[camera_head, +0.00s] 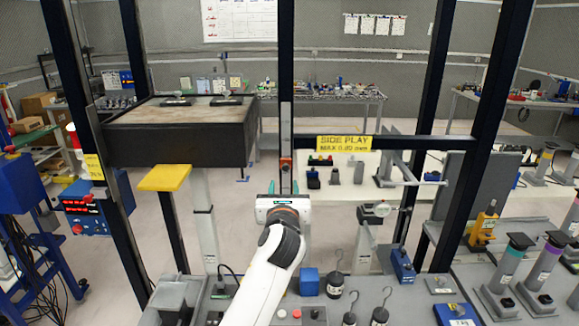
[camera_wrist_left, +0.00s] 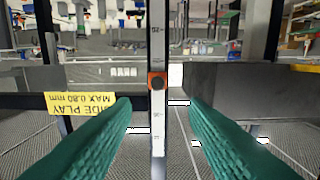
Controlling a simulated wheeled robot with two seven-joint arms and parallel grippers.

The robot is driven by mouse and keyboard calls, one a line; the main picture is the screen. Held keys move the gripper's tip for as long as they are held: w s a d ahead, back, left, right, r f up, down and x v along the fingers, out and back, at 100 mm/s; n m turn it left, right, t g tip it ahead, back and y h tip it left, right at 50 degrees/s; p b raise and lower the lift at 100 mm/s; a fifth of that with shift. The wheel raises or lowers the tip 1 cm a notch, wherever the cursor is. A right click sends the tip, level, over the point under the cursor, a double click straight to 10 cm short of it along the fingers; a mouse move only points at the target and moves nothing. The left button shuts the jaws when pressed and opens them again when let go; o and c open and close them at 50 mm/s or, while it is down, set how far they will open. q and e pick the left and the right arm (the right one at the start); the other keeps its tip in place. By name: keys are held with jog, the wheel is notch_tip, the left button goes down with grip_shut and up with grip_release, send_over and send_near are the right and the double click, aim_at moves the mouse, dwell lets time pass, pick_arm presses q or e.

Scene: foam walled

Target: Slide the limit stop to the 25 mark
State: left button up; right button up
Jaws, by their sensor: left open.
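The limit stop is a small orange block with a dark knob (camera_head: 286,163), on a narrow upright scale strip (camera_head: 286,118) fixed to the dark middle post. In the left wrist view, which is upside down, the orange stop (camera_wrist_left: 157,82) sits on the pale scale (camera_wrist_left: 157,50). Printed numbers show on both sides of it, too small to read surely. My left gripper (camera_head: 283,188) is open just below the stop in the head view. Its teal fingers (camera_wrist_left: 160,108) stand either side of the strip, apart from it, with nothing between them but the scale. My right gripper is not in view.
A yellow SIDE PLAY label (camera_head: 344,143) is on the crossbar right of the post. A dark box-like platform (camera_head: 180,138) with a yellow tab (camera_head: 164,178) stands left. Hooked weights (camera_head: 335,284) and a blue block (camera_head: 309,282) stand on the bench below.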

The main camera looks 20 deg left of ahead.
aim_at(286, 168)
pick_arm(q)
jog(key=p+x, duration=0.1)
jog(key=x, duration=0.9)
jog(key=shift+d+f, duration=0.2)
grip_shut()
